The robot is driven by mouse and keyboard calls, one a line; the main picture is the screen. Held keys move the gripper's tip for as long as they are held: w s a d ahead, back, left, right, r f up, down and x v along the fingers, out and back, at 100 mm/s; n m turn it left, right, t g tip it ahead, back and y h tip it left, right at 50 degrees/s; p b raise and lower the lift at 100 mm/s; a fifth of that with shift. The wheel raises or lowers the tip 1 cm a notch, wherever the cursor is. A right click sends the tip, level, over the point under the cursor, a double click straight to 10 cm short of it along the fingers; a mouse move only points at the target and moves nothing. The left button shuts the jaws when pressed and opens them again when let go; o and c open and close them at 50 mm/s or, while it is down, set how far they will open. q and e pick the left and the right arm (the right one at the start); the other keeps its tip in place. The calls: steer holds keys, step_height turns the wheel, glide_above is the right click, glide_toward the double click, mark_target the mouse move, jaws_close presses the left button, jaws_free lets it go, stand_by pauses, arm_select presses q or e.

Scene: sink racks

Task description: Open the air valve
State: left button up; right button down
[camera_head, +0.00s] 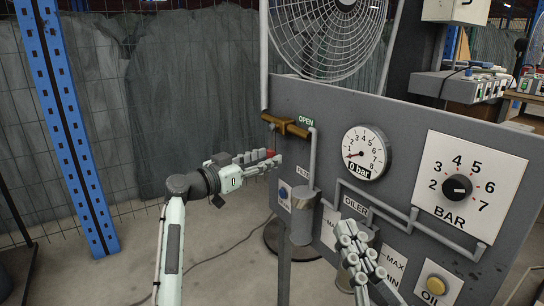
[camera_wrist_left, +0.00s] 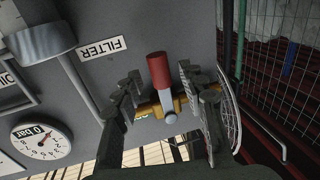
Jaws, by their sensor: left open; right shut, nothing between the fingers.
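The air valve has a brass body (camera_head: 287,125) at the panel's upper left edge, beside a green OPEN label (camera_head: 306,120). Its red handle (camera_head: 270,153) shows at the fingertips of my left gripper (camera_head: 262,158). In the left wrist view, the red handle (camera_wrist_left: 159,69) appears between the two open fingers of my left gripper (camera_wrist_left: 158,82), with a gap on each side. The brass body (camera_wrist_left: 179,104) shows behind, partly covered by the fingers. My right gripper (camera_head: 359,244) is shut and empty in front of the panel's lower middle.
The grey panel (camera_head: 400,125) carries a pressure gauge (camera_head: 364,152) with its needle near 0, a BAR dial (camera_head: 457,188), a yellow button (camera_head: 436,286) and a filter cylinder (camera_head: 302,216). A fan (camera_head: 325,35) stands behind. A blue post (camera_head: 65,120) rises at left.

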arm_select(q)
steer(key=shift+x, duration=1.25)
jaws_close()
